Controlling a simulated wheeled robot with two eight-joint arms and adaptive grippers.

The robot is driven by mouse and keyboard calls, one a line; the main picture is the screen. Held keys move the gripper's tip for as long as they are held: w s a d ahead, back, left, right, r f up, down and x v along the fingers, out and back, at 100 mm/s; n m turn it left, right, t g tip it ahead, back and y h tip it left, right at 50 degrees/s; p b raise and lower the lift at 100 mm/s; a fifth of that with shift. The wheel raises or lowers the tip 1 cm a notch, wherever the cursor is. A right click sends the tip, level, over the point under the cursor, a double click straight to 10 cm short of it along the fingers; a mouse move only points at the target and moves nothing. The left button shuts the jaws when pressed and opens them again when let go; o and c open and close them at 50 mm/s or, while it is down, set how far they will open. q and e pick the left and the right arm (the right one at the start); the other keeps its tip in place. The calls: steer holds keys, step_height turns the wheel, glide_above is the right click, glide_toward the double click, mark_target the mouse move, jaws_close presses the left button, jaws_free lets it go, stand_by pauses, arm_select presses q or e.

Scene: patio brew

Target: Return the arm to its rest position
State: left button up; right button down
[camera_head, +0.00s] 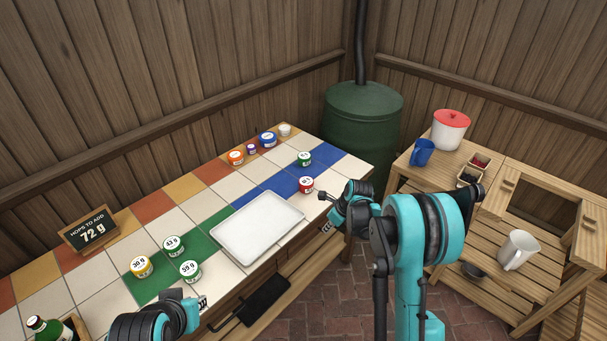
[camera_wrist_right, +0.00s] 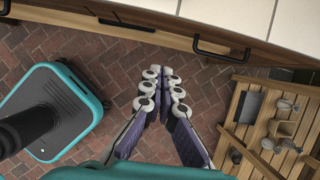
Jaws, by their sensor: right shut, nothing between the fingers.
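My right arm, teal and black, rises at the right of the head view. Its gripper (camera_head: 326,196) is beside the counter's right front edge, close to a red-labelled tin (camera_head: 306,184); I cannot tell the exact gap. In the right wrist view the gripper (camera_wrist_right: 163,84) is shut and empty, its fingers meeting above the brick floor (camera_wrist_right: 185,40). My left arm shows at the bottom left of the head view by the counter's front edge. A small end part (camera_head: 201,303) shows there, but its fingers cannot be made out.
A white tray (camera_head: 258,228) lies on the tiled counter (camera_head: 62,285), with several labelled tins around it. A sign (camera_head: 88,232) reads "HOPS TO ADD 72 g".

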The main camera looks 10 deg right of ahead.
steer(key=s+a+r+n+t+h, duration=0.2)
steer(key=s+r+n, duration=1.25)
steer(key=r, duration=0.35)
steer(key=s+r+n+t, duration=0.1)
steer(key=s+n+t, duration=0.1)
steer(key=s+n, duration=1.2)
steer(key=shift+s+d+h, duration=0.15)
steer(key=shift+s+h, duration=0.15)
steer(key=shift+s, duration=0.75)
